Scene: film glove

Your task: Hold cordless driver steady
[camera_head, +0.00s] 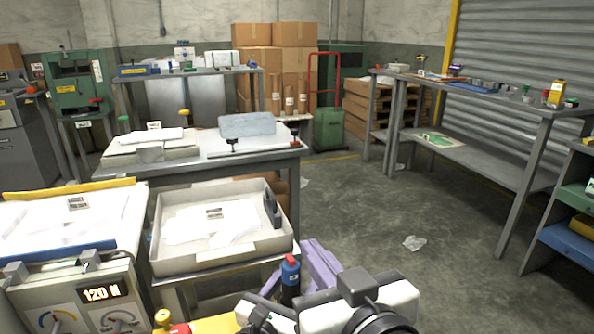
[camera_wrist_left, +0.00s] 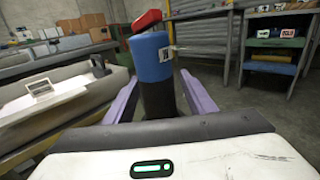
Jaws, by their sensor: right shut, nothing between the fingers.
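A blue cylinder with a red top and dark lower part stands upright at the bottom centre of the head view (camera_head: 290,274). It fills the middle of the left wrist view (camera_wrist_left: 154,66). I cannot tell whether it is the cordless driver; nothing else in view looks clearly like one. The purple fingers of my left gripper (camera_wrist_left: 158,90) lie on either side of the cylinder, with its lower end hidden by my gripper body. Whether they press on it I cannot tell.
A grey tray with papers (camera_head: 172,262) stands left of the cylinder. A meter box reading 120 (camera_head: 100,310) is at the lower left. A workbench (camera_head: 240,165) stands behind, and a long metal bench (camera_head: 480,160) is at the right. The floor between them is mostly clear.

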